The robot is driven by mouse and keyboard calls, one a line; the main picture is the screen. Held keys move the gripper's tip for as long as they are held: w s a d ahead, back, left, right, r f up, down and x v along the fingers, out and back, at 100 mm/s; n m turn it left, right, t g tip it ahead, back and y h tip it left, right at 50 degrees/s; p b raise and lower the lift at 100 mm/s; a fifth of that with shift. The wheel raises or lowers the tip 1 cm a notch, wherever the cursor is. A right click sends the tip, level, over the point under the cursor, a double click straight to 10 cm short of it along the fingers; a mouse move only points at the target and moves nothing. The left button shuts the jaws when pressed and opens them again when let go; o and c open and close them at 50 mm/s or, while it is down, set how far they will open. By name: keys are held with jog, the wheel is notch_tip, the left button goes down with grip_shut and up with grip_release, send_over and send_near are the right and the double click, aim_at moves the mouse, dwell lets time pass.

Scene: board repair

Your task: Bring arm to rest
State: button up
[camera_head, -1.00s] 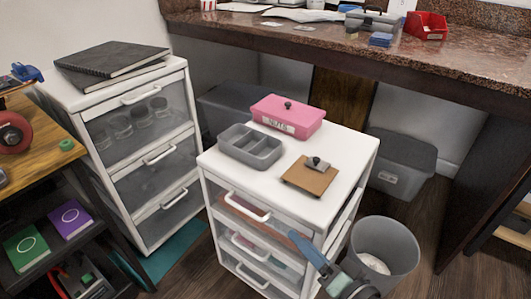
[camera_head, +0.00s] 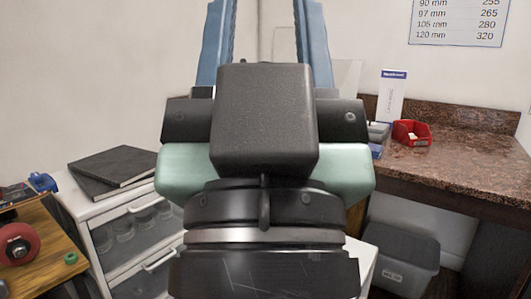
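My gripper (camera_head: 264,28) fills the middle of the head view, close to the camera and pointing up. Its two blue fingers stand wide apart, with only pale wall visible between them. The fingertips run out of the top of the picture.
A white drawer cabinet (camera_head: 101,228) with black notebooks (camera_head: 120,172) stands at left. A wooden bench (camera_head: 45,248) with a red wheel (camera_head: 16,243) is at far left. At right, a granite counter (camera_head: 455,165) holds a red bin (camera_head: 411,133). A grey lidded box (camera_head: 402,262) sits below.

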notch_tip(320, 180, up, 31)
jog(key=p, duration=2.8)
jog(key=shift+p, duration=0.3)
